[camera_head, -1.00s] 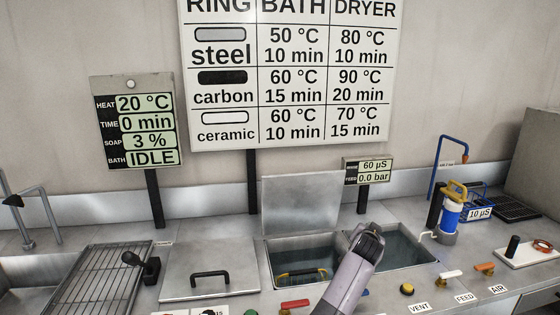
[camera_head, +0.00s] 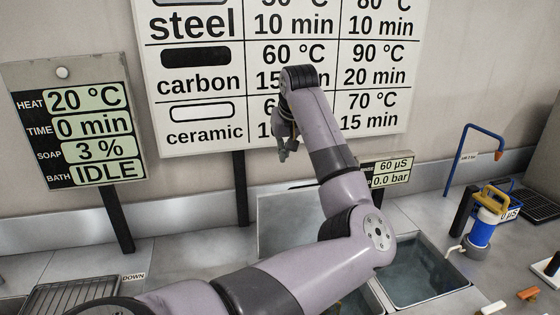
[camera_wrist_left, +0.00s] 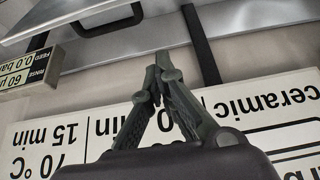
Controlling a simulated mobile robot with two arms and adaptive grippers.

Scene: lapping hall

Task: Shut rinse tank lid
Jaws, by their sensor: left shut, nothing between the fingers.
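The raised grey lid (camera_head: 285,222) stands upright at the back edge of the counter. It is behind the left water-filled tank (camera_head: 362,302), which my arm mostly covers. In the left wrist view, a grey panel (camera_wrist_left: 60,28) with a black handle (camera_wrist_left: 108,22) shows at the top, apparently this lid. My left gripper (camera_head: 284,155) is above the lid, in front of the large wall chart. Its fingers are shut and empty, and in the left wrist view the fingertips (camera_wrist_left: 165,68) are apart from the panel. My right gripper is not in view.
The wall chart (camera_head: 195,82) and its dark post (camera_head: 239,190) are close behind my left gripper. A small rinse display (camera_head: 391,172) stands right of my arm. An open water tank (camera_head: 425,272) and a blue filter canister (camera_head: 482,228) are at right.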

